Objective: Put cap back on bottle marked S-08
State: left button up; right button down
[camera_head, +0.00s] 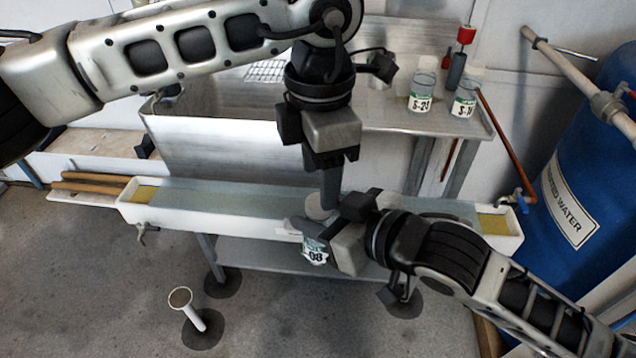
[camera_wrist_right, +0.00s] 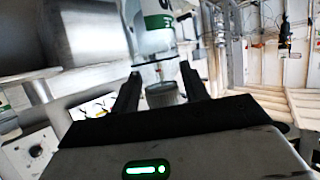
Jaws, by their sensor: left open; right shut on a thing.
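The bottle marked S-08 (camera_head: 315,252) shows its label reading 08 just below my right gripper (camera_head: 312,228), in front of the trough. In the right wrist view the bottle (camera_wrist_right: 153,30) has a green and white label, with a clear end toward my fingers. My right gripper (camera_wrist_right: 162,90) is shut, with a grey ribbed round piece (camera_wrist_right: 166,94) between its fingers; I cannot tell whether it touches the bottle. A pale round top, perhaps the cap (camera_head: 319,208), shows under my left fingers. My left gripper (camera_head: 330,185) is open, pointing down, close above it.
A long white trough (camera_head: 200,212) of water runs behind the grippers. Two labelled bottles, S-24 (camera_head: 421,88) and another (camera_head: 465,95), stand on the metal bench (camera_head: 385,115). A blue water barrel (camera_head: 585,160) stands at right.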

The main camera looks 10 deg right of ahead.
aim_at(318, 202)
pick_arm(q)
jog(key=shift+r, duration=0.25)
jog(key=c, duration=0.3)
notch_tip(318, 202, up, 7)
jog(key=n, duration=0.6)
jog(key=shift+r+n, duration=0.2)
jog(key=shift+n, duration=0.1)
jog(key=shift+a, duration=0.1)
notch_tip(318, 202, down, 12)
jog(key=shift+f, duration=0.1)
jog(key=c, duration=0.7)
jog(key=shift+c, duration=0.2)
